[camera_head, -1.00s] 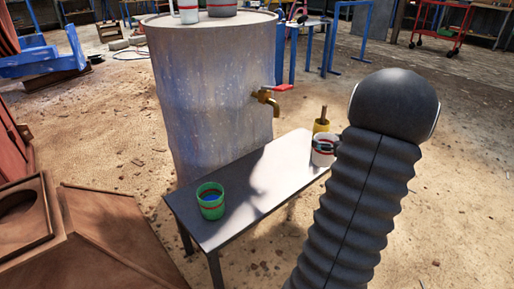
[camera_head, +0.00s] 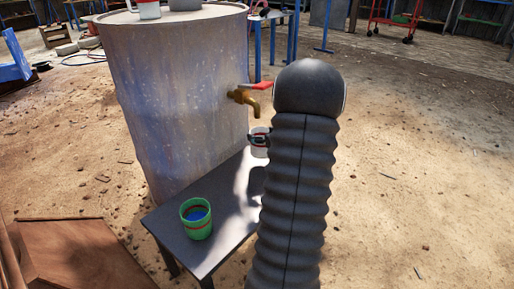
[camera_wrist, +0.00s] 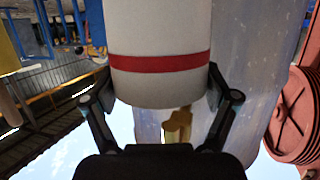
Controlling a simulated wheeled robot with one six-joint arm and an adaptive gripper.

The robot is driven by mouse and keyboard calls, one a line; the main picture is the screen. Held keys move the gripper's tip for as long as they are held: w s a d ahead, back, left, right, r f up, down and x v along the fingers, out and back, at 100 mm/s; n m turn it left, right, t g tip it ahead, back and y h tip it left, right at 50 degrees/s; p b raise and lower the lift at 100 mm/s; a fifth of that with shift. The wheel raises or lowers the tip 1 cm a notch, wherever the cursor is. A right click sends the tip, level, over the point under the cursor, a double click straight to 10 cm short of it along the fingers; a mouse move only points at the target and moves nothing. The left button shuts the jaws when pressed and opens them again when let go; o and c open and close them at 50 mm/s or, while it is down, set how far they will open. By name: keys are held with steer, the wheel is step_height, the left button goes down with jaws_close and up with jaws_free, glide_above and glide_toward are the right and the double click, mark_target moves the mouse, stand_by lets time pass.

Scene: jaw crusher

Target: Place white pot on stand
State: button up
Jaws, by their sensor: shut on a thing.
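The white pot (camera_head: 260,150) with a red band is at the far end of the dark stand (camera_head: 232,222), below the tap, partly hidden by my arm. I cannot tell whether it touches the stand. In the wrist view the white pot (camera_wrist: 160,30) fills the top middle, between the two black fingers. My gripper (camera_wrist: 160,90) is shut on it, one finger on each side. In the head view only a little of my gripper (camera_head: 260,137) shows at the pot.
A green pot (camera_head: 197,225) with blue inside stands on the stand's near end. A large grey barrel (camera_head: 175,100) with a brass tap (camera_head: 245,97) and red handle rises behind. Rusty panels (camera_head: 75,255) lie at lower left. The sandy ground on the right is open.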

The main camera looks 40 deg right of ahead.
steer(key=shift+w+a+f, duration=0.2)
steer(key=shift+w+f, duration=0.15)
steer(key=shift+w, duration=0.1)
steer(key=shift+w+a+f, duration=0.15)
steer(key=shift+w+f, duration=0.15)
steer(key=shift+w, duration=0.15)
steer(key=shift+f+b, duration=0.55)
steer(key=shift+f, duration=1.3)
steer(key=shift+f, duration=0.15)
steer(key=o, duration=1.6)
steer(key=shift+s+r, duration=0.2)
steer(key=p+v, duration=0.1)
steer(key=v, duration=1)
steer(key=shift+s, duration=0.35)
